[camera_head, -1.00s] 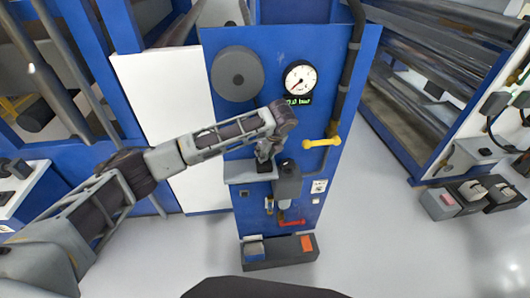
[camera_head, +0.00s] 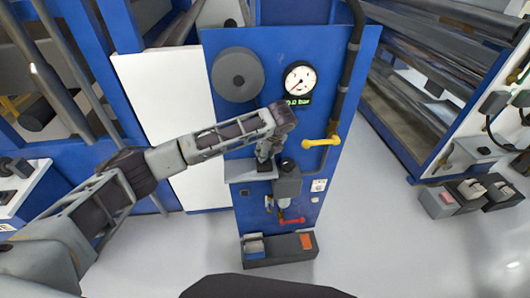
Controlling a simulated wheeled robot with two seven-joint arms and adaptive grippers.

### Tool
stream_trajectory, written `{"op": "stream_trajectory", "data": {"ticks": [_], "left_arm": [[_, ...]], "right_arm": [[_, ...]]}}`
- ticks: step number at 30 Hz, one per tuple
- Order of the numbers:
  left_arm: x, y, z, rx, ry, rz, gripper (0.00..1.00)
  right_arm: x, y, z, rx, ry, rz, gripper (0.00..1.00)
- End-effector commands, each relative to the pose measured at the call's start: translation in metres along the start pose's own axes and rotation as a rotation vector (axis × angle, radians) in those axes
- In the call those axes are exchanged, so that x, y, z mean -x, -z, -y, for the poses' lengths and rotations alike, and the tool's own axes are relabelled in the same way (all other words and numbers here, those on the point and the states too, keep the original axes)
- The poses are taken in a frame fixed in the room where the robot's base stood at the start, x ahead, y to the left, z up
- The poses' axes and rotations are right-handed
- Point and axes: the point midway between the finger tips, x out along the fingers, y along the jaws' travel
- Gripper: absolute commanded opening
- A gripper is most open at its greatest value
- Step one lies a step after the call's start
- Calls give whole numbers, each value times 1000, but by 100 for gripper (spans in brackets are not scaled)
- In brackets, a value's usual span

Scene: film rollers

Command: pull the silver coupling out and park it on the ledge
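My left arm reaches in from the left. Its gripper (camera_head: 264,167) points down at the right part of a small grey ledge (camera_head: 238,172) on the blue panel. The fingers are dark and small here, and I cannot tell whether they are open or hold something. A dark grey cylinder unit (camera_head: 287,182) is mounted just right of the ledge. Below it is a small silvery fitting (camera_head: 282,204), possibly the coupling, above a red handle (camera_head: 291,221). Any coupling at the gripper is too small to make out. My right gripper is not in view.
A yellow valve handle (camera_head: 321,142) sticks out on a dark pipe at the right. A pressure gauge (camera_head: 299,78) with a green readout and a grey disc (camera_head: 238,74) are above.

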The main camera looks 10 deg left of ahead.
Motion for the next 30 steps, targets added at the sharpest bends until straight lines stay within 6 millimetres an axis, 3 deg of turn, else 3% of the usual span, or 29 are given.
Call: {"op": "stream_trajectory", "data": {"ticks": [28, 29, 30], "left_arm": [[-9, 4, 0, 0, 1, 0, 2], [-9, 4, 0, 0, 1, 1, 31], [-9, 4, 0, 0, 1, 1, 36]], "right_arm": [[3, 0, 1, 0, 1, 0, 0], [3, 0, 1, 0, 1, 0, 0], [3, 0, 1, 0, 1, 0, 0]]}}
